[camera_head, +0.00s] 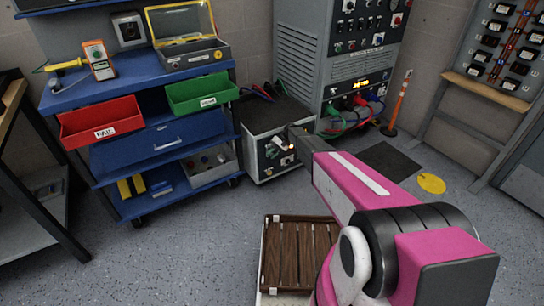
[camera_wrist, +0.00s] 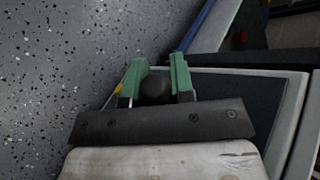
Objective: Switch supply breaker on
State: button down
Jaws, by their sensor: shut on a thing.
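My gripper (camera_wrist: 158,70) has green fingers on either side of a dark round knob (camera_wrist: 153,90) and is shut on it in the wrist view. In the head view my pink arm reaches to the front of a low grey unit (camera_head: 253,152) with controls on its face. The arm's end covers part of that face, so the grip itself is hard to make out. I cannot tell from these frames whether the knob is the supply breaker's handle or what position it is in.
A tall grey cabinet (camera_head: 349,70) with coloured cables stands behind the unit. A blue cart (camera_head: 165,140) with red (camera_head: 100,122) and green bins (camera_head: 200,92) is at left. A slatted wooden pallet (camera_head: 298,250) lies in front. An orange-white post (camera_head: 398,103) stands at right.

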dwell(0.4)
jog(key=c, duration=1)
grip_release()
jog(key=shift+o, duration=0.2)
jog(key=shift+r, duration=0.1)
notch_tip(320, 180, up, 3)
jog(key=shift+r, duration=0.1)
jog(key=o, duration=0.6)
jog(key=shift+s+a+r, duration=0.45)
jog(key=shift+s+r, duration=0.1)
jog(key=shift+r, duration=0.1)
jog(key=shift+s+a+r, duration=0.4)
jog(key=shift+s+r, duration=0.1)
jog(key=shift+r, duration=0.1)
jog(key=s+a+r, duration=0.1)
jog(key=s+a, duration=0.1)
jog(key=s+a+r, duration=0.4)
jog(key=shift+s+a+r, duration=0.1)
jog(key=shift+s+a, duration=0.05)
jog(key=shift+s, duration=0.1)
jog(key=c, duration=0.6)
